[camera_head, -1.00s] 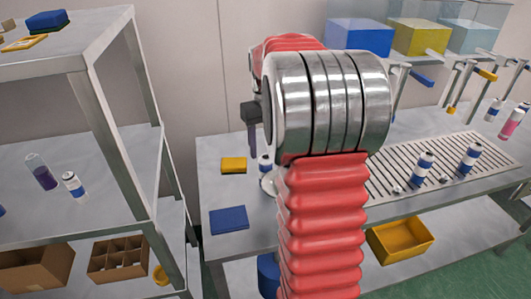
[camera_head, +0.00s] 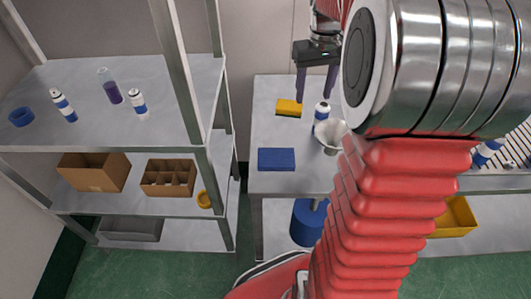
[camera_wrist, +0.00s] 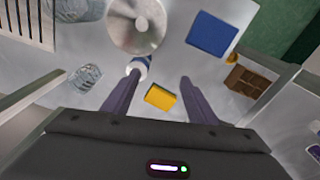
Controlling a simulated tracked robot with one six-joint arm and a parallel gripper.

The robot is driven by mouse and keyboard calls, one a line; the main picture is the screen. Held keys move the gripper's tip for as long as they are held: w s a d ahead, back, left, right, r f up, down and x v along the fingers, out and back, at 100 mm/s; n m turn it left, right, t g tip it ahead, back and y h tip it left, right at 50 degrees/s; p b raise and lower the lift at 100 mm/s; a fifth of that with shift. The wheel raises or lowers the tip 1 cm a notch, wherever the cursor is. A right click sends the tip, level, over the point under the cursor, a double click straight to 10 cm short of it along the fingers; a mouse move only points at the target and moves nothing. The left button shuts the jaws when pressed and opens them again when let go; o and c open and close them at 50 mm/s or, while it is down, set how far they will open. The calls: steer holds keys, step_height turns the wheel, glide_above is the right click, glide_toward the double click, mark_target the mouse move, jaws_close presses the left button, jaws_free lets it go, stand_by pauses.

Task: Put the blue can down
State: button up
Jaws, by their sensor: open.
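A white can with a blue band (camera_head: 321,112) stands upright on the work table (camera_head: 268,185), beside a metal funnel-like piece (camera_head: 332,137). It is likely the blue can; several similar cans are in view. My gripper (camera_head: 316,88) is open and empty above the table, behind and above this can, fingers pointing down. In the wrist view, the can (camera_wrist: 141,66) shows near the tip of the left finger, and my gripper (camera_wrist: 158,82) has clear space between its fingers. I cannot tell from these frames whether the finger touches the can.
A yellow block (camera_head: 288,108) and a blue pad (camera_head: 276,159) lie on the table. The left shelf (camera_head: 75,80) holds cans, a purple-filled tube (camera_head: 110,88) and cardboard boxes (camera_head: 93,171). A yellow bin (camera_head: 455,218) sits below the table at right. My arm hides the table's middle.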

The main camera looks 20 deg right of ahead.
steer(key=s+a+r+n+t, duration=0.1)
steer(key=s+a+r, duration=0.15)
steer(key=a, duration=0.45)
steer(key=s+a+r+t, duration=0.1)
steer(key=s+a, duration=0.3)
steer(key=a, duration=0.3)
steer(key=s+a+f+n+t, duration=0.1)
steer(key=s+a+f+t, duration=0.1)
steer(key=s+a, duration=0.7)
steer(key=shift+s+a+n+t, duration=0.3)
steer(key=shift+s+t, duration=0.1)
steer(key=shift+s, duration=0.3)
steer(key=shift+f, duration=0.1)
